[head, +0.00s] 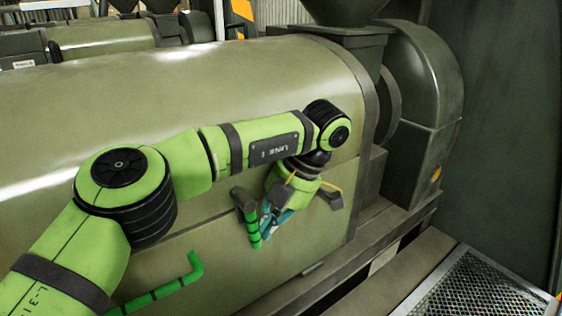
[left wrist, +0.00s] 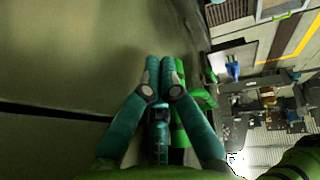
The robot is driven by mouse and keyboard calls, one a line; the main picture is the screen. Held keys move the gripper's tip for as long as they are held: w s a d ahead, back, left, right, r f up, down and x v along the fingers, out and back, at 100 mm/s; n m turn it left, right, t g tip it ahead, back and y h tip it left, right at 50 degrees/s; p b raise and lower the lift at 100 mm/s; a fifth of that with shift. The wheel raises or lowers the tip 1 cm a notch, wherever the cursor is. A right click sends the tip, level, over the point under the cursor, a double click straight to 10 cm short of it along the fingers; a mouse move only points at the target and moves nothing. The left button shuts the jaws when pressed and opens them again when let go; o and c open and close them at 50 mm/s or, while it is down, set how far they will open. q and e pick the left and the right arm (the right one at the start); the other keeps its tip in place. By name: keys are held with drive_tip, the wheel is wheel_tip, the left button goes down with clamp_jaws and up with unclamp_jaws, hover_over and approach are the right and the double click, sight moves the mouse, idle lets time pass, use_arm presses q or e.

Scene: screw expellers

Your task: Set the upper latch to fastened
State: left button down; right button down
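The higher of two green latch handles (head: 252,228) is on the side of the olive machine housing, below a dark pivot block (head: 238,194). It hangs down, slightly tilted. My left gripper (head: 266,232) is just right of it, its teal fingers close to or touching it. In the left wrist view the fingertips (left wrist: 162,62) are together, with no visible object between them. The green handle (left wrist: 181,72) shows right beside the right finger and partly behind it. Contact is unclear. My right gripper is out of view.
A second green handle (head: 160,291) sits lower left on the housing (head: 250,90). A small dark block (head: 334,200) is on the seam right of my gripper. A hopper (head: 340,40) and rounded casing (head: 425,75) stand at the right end. A mesh grating (head: 485,290) lies lower right.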

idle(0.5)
use_arm(q)
drive_tip(key=v, duration=0.7)
drive_tip(key=shift+r, duration=0.2)
drive_tip(key=shift+d+f, duration=0.1)
drive_tip(key=shift+d, duration=0.05)
